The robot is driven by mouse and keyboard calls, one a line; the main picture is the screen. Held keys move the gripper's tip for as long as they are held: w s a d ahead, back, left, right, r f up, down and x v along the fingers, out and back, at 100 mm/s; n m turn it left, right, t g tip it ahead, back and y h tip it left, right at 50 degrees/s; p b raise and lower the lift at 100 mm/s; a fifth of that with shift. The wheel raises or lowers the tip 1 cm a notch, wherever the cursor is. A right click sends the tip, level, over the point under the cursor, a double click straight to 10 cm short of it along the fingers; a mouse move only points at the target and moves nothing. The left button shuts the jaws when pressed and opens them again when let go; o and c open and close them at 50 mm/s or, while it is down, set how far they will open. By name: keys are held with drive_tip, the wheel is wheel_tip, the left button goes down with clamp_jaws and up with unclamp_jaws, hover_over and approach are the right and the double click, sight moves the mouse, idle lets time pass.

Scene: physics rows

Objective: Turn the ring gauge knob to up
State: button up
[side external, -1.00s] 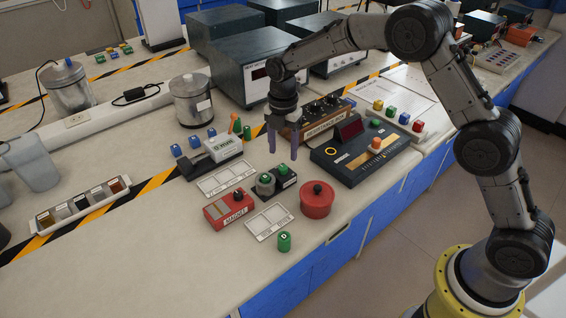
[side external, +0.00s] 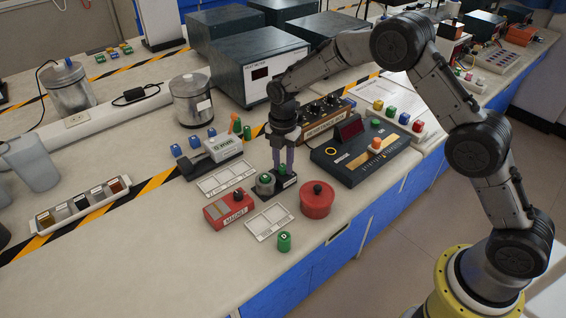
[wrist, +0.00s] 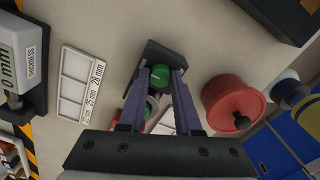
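The ring gauge (side external: 284,184) appears to be the small dark block with a green round knob, behind the red magnet box; its lettering is too small to read. In the wrist view the dark block (wrist: 180,54) lies under my fingertips. The green knob (wrist: 160,77) shows between them. A grey ring with a green centre (side external: 265,184) stands beside the block and is partly covered by a finger in the wrist view. My gripper (side external: 283,172) points down over the block, its two purple fingers apart around the knob. I cannot tell whether they touch it or which way the knob points.
A red round pot (side external: 316,201) stands close to the right. The red magnet box (side external: 229,209) and a white label tray (side external: 270,222) lie in front. A dark console (side external: 365,155) is behind to the right. A loose green cylinder (side external: 284,242) stands near the front edge.

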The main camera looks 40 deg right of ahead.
clamp_jaws()
